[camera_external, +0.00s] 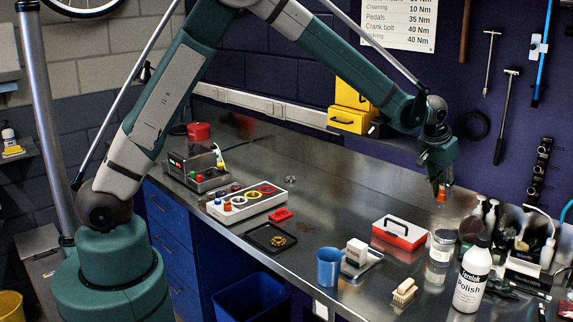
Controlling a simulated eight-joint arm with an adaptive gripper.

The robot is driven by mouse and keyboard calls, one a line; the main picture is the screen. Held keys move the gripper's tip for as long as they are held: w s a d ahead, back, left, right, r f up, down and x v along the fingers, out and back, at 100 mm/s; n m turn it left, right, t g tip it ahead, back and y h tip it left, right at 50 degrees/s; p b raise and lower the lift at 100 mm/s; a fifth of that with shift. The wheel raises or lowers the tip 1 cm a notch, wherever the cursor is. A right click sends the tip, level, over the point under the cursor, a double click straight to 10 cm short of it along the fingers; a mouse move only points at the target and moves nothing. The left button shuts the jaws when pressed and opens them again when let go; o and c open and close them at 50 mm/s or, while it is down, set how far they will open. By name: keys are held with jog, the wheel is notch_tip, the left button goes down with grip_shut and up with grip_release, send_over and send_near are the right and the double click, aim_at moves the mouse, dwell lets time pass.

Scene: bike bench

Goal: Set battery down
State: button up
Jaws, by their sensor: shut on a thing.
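My gripper (440,184) points down over the right part of the steel bench, shut on a small orange piece that I take to be the battery (441,195). The battery is held above the bench top, apart from it. It is small in this view, and the fingers partly hide it. Below and left of the gripper sits a red and white case with a black handle (399,235).
A jar (440,247), a white polish bottle (472,277) and several small bottles crowd the right. The bench's back middle (345,190) is clear.

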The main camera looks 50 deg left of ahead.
notch_tip(320, 180, down, 8)
jog(key=shift+r, duration=0.2)
dwell(0.3)
jog(key=shift+f, duration=2)
jog(key=shift+f, duration=0.15)
jog(key=o, duration=1)
jog(key=shift+c, duration=0.2)
jog(key=shift+r, duration=0.2)
jog(key=v, duration=1.2)
